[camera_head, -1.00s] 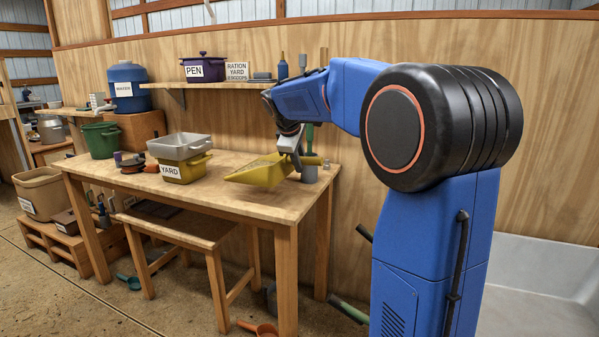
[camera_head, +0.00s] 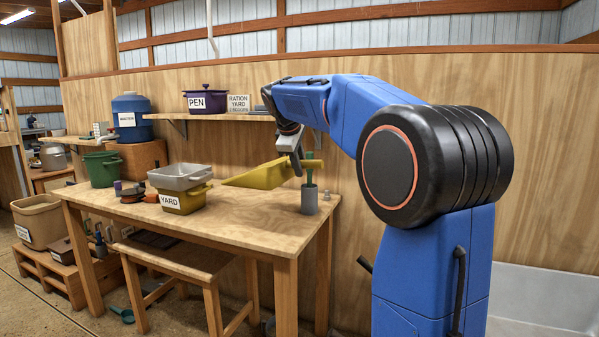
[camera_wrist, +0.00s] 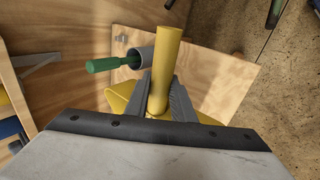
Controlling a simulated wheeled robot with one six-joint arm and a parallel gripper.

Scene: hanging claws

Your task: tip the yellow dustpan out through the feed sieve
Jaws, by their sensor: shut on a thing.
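The yellow dustpan (camera_head: 256,177) is held above the right part of the table, its pan pointing left. My gripper (camera_head: 297,165) is shut on its handle; the wrist view shows the yellow handle (camera_wrist: 164,75) between the two fingers (camera_wrist: 160,98). The feed sieve appears to be the grey pan-shaped piece (camera_head: 180,177) resting on top of the yellow tub labelled YARD (camera_head: 172,204), left of the dustpan. The dustpan is apart from both. The sieve's mesh and the inside of the dustpan cannot be made out.
A grey cup (camera_head: 309,201) with a green-handled tool (camera_head: 309,172) stands on the table just under and right of my gripper. A green bucket (camera_head: 102,170) and small items (camera_head: 130,192) are farther left. A shelf (camera_head: 215,117) with a purple PEN pot (camera_head: 204,102) runs behind.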

